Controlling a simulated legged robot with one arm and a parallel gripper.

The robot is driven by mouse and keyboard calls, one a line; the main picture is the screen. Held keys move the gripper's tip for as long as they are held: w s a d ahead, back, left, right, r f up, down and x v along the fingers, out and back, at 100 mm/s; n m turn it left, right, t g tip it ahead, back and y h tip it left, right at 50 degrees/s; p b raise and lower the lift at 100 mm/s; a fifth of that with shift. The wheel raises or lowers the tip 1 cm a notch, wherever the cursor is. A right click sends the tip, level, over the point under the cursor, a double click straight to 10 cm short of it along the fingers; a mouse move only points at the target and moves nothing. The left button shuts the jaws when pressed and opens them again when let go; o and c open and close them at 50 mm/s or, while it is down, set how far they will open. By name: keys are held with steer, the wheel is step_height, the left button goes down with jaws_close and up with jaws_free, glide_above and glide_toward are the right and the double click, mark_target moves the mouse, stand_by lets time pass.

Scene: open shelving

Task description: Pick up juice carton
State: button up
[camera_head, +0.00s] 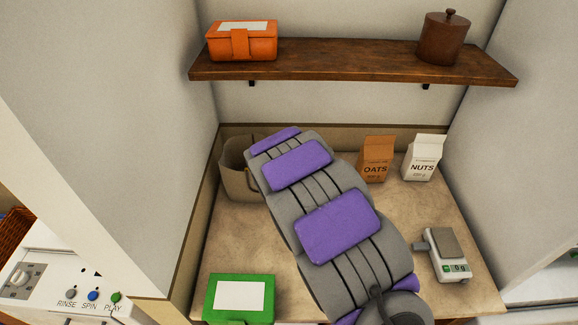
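I see no carton marked as juice. Two cartons stand upright at the back of the counter: a brown one labelled OATS (376,160) and a white one labelled NUTS (422,160). My grey arm with purple pads crosses the middle of the view, from the lower right toward the back left. My gripper does not show; the arm covers that area. The arm hides part of the counter and part of a beige bag-like container (237,180) at the back left.
The counter (240,240) also holds a green box (215,298) at front left and a scale (444,262) at right. A wooden shelf (350,66) above carries an orange box (242,48) and a brown lidded jar (443,45). White walls close both sides.

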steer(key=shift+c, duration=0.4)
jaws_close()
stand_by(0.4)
